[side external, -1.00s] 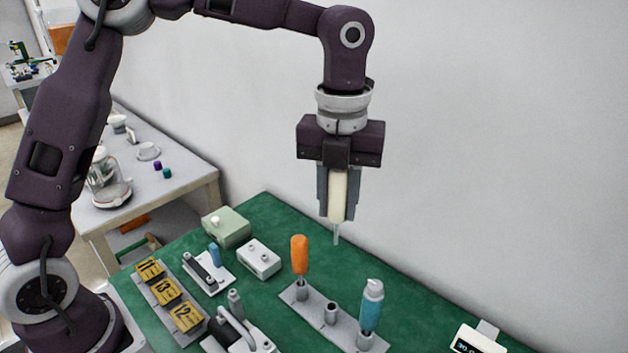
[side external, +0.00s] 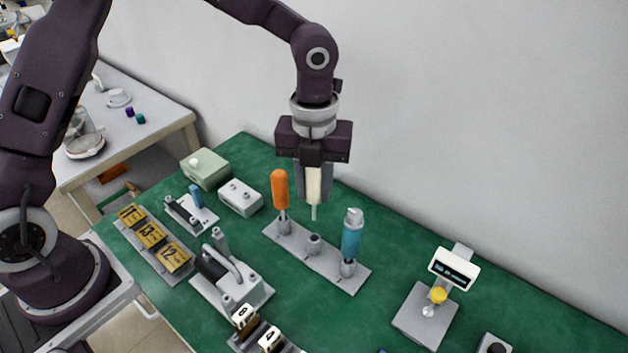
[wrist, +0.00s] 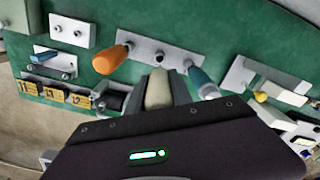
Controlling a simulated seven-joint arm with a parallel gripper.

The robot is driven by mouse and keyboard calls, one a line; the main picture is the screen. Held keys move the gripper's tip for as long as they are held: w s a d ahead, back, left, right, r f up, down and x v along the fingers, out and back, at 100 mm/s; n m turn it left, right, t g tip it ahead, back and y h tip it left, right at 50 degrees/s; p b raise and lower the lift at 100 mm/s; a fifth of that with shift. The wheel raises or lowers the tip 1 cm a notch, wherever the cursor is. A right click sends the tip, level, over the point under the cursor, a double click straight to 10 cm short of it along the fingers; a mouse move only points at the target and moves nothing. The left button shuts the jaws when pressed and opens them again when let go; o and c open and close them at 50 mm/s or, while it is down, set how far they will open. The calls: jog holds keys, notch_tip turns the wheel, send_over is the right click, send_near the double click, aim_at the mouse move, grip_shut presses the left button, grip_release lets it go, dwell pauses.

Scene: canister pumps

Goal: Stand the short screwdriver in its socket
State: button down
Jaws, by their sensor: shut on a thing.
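My gripper (side external: 313,185) is shut on a cream-handled short screwdriver (side external: 313,187), which hangs upright with its shaft pointing down. The same cream handle (wrist: 158,88) shows between the fingers in the wrist view. The grey socket rack (side external: 327,268) lies on the green bench. Its middle socket (side external: 314,243) is empty, and the screwdriver tip is above it, apart from it. An orange-handled screwdriver (side external: 280,190) stands in the left socket and a blue-handled one (side external: 352,235) in the right socket. In the wrist view the screwdriver's tip is hidden.
A scale-like device with a display (side external: 454,268) stands to the right. A grey press-like fixture (side external: 230,285), numbered yellow blocks (side external: 150,235), a white box (side external: 240,198) and a green box (side external: 205,167) stand to the left. Green bench is clear between the rack and the display device.

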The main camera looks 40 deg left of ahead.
aim_at(314, 220)
jog(key=shift+f, duration=4.95)
jog(key=shift+f, duration=0.3)
jog(key=c, duration=1.1)
grip_release()
jog(key=shift+o, duration=0.2)
notch_tip(314, 220, up, 7)
jog(key=shift+r, duration=0.1)
